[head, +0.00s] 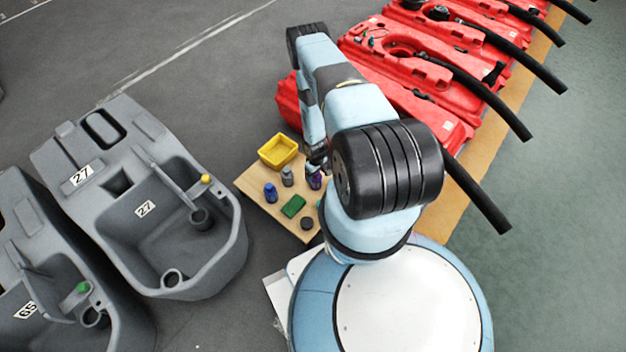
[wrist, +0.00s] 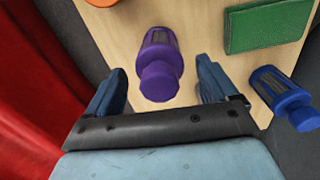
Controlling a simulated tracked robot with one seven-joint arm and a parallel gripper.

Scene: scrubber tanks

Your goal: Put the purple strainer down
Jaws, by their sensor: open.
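The purple strainer (wrist: 162,72) is between the two fingers of my gripper (wrist: 160,88) in the wrist view, with a clear gap on each side. My gripper is open and touches the strainer with neither finger. The strainer appears to stand on the wooden board (wrist: 200,22). In the head view the purple strainer (head: 314,181) is at the board's right side, just below my gripper (head: 317,165), and my arm partly hides that area.
On the board (head: 262,214) are a yellow bin (head: 278,151), a grey strainer (head: 287,177), a blue strainer (head: 270,193), a green pad (head: 293,206) and a dark round piece (head: 306,223). Grey tanks (head: 150,215) stand left, red tanks (head: 400,100) behind and right.

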